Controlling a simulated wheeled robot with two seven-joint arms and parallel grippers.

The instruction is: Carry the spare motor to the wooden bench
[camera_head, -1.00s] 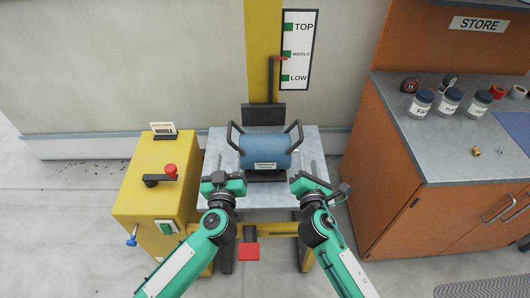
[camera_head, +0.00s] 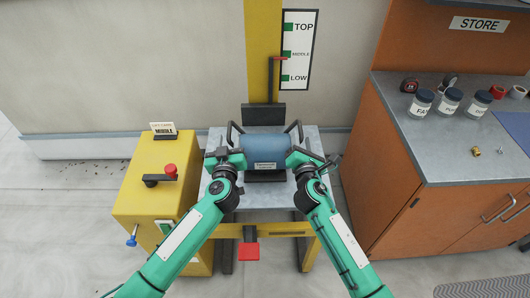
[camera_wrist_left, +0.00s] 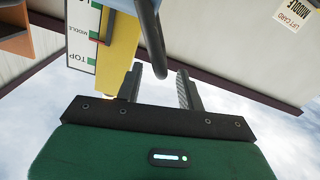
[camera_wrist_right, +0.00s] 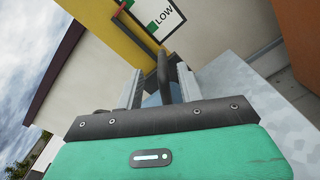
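The spare motor, a blue cylinder (camera_head: 265,146) with a pale label and a dark handle at each end, sits on a dark block on the grey lift table (camera_head: 313,148). My left gripper (camera_head: 225,156) is at its left handle. In the left wrist view, that dark handle (camera_wrist_left: 151,38) runs between the open fingers (camera_wrist_left: 160,88). My right gripper (camera_head: 304,157) is at the right handle. In the right wrist view, that handle (camera_wrist_right: 163,72) stands between the open fingers (camera_wrist_right: 159,86). Any contact is unclear.
A yellow cabinet (camera_head: 150,210) with a red knob and a MIDDLE card (camera_head: 163,131) stands close on the left. A yellow post (camera_head: 263,50) rises behind the motor beside a TOP/MIDDLE/LOW board (camera_head: 300,50). Jars (camera_head: 449,100) stand on the right counter. A red pedal (camera_head: 249,251) is below.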

